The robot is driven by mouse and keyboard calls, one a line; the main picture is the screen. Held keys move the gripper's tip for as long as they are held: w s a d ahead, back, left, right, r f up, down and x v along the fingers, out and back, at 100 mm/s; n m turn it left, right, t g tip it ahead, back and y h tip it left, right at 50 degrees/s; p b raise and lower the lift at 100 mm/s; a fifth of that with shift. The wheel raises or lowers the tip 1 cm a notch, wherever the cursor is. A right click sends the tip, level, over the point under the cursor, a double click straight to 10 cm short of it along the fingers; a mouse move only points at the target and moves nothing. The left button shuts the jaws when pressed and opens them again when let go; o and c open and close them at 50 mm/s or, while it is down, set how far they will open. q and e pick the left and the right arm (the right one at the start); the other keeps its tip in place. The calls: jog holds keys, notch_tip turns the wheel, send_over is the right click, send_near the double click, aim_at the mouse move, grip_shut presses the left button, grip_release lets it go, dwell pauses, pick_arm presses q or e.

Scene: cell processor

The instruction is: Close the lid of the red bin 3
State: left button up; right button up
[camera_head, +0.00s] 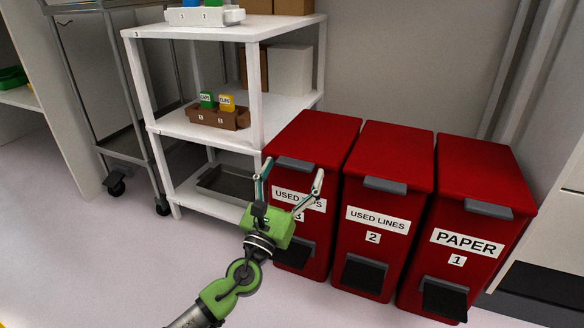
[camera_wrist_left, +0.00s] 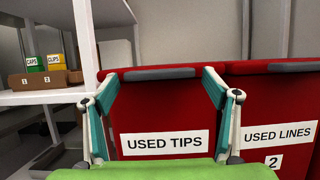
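Red bin 3 (camera_head: 318,230) is the leftmost of the red bins in the head view. Its label reads "USED TIPS" and it also fills the middle of the left wrist view (camera_wrist_left: 163,108). Its red lid (camera_head: 318,133) lies flat on top and looks shut, like the lids beside it. A grey handle (camera_wrist_left: 158,73) runs along the lid's front edge. My left gripper (camera_head: 291,171) is open and empty in front of the bin, its fingers spread toward the handle. I cannot tell whether it touches. Part of the label and number is hidden behind it. My right gripper is not in view.
Bin 2 (camera_head: 378,248) and bin 1 (camera_head: 464,270) stand close on the right. A white shelf (camera_head: 180,124) with a brown box (camera_head: 218,119) of caps and clips stands on the left. A metal cart (camera_head: 123,146) is farther left. The floor in front is clear.

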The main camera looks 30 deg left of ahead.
pick_arm(q)
jog(key=shift+s+r, duration=0.1)
jog(key=shift+r, duration=0.05)
jog(key=v, duration=1.2)
dwell(0.3)
